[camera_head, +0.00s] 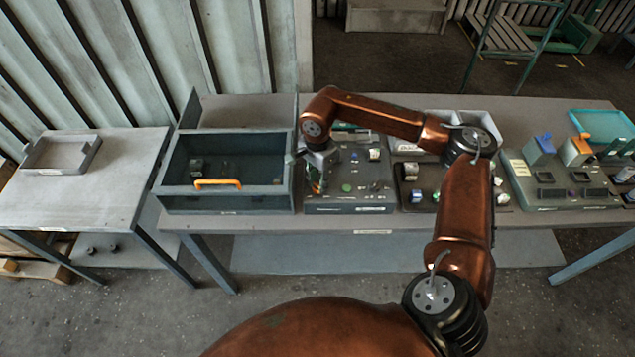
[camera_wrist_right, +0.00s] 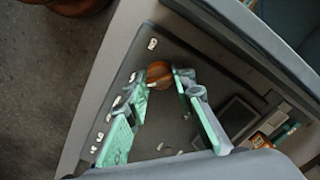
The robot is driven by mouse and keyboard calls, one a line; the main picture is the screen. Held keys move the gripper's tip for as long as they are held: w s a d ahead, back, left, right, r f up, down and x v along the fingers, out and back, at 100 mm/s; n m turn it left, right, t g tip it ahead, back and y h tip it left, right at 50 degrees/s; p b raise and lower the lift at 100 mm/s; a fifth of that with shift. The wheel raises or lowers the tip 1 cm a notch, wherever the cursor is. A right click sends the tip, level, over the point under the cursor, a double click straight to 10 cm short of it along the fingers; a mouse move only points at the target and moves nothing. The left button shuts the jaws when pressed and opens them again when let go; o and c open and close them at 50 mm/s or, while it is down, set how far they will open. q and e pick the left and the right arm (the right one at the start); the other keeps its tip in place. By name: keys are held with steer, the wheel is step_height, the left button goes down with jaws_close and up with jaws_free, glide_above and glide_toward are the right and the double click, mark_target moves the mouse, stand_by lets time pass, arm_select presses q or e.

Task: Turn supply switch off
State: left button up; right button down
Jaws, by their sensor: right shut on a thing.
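My right gripper (camera_head: 317,186) reaches down onto the left side of a dark control panel (camera_head: 345,208) on the long bench. In the right wrist view its green fingers (camera_wrist_right: 165,84) are on either side of a round orange-brown knob (camera_wrist_right: 158,70), shut on it. I take this knob to be the supply switch; its label is not readable and its setting cannot be told. In the head view the gripper mostly hides it. My left gripper is not in view.
A grey open box (camera_head: 230,203) with an orange handle (camera_head: 218,184) stands close left of the panel. Another dark panel (camera_head: 416,205) with small parts stands to its right. A green button (camera_head: 347,187) sits near the gripper. A side table (camera_head: 100,190) stands at left.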

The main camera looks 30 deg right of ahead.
mark_target(318, 184)
steer(key=shift+r, duration=0.1)
steer(key=c, duration=1.6)
jaws_free()
step_height(318, 184, up, 12)
steer(key=shift+f, duration=0.1)
